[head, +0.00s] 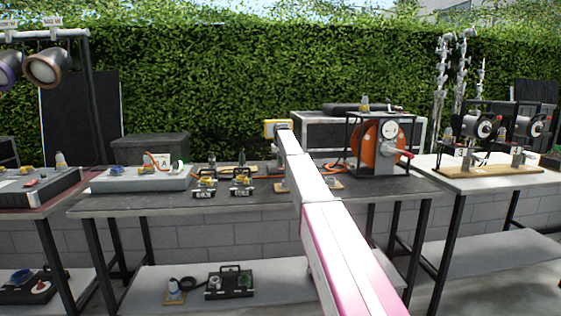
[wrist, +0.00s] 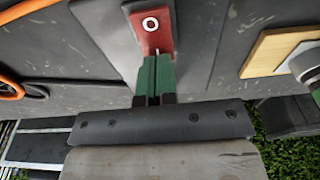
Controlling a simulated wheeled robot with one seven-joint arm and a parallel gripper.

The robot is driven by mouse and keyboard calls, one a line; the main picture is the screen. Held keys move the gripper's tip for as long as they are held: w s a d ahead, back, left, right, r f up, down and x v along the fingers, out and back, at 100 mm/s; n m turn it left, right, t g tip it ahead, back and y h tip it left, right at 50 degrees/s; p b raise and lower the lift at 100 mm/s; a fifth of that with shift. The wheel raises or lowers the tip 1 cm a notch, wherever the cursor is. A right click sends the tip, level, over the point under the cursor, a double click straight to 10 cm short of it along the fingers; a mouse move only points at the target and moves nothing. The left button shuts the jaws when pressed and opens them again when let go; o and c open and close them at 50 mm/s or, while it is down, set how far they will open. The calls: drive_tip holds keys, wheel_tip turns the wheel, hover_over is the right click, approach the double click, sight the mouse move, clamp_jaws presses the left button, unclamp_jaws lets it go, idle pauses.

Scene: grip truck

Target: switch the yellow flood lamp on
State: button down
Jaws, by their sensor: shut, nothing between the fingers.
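The yellow flood lamp (head: 270,128) stands above the middle table in the head view, partly hidden behind my arm. I cannot tell from its visible side whether it is lit. In the wrist view a red switch (wrist: 151,28) with a white ring mark sits on a grey plate (wrist: 192,40). My gripper (wrist: 154,70) is shut and empty, its green fingertips at the near end of the red switch. I cannot tell whether they touch it. In the head view my gripper is hidden by my arm.
The middle table (head: 240,204) holds small black-framed units (head: 204,184) left of my arm and an orange cable reel (head: 376,148) on the right. A wooden board (wrist: 268,52) lies to the right of the switch in the wrist view. An orange cable (wrist: 10,88) lies left.

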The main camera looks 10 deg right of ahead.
drive_tip(key=shift+w+f, duration=0.1)
drive_tip(key=shift+f, duration=0.2)
drive_tip(key=shift+r, duration=0.15)
drive_tip(key=shift+r, duration=0.7)
drive_tip(key=shift+r, duration=0.15)
wheel_tip(320, 180, up, 10)
drive_tip(key=s, duration=0.1)
drive_tip(key=shift+s+r, duration=0.2)
drive_tip(key=shift+s, duration=0.05)
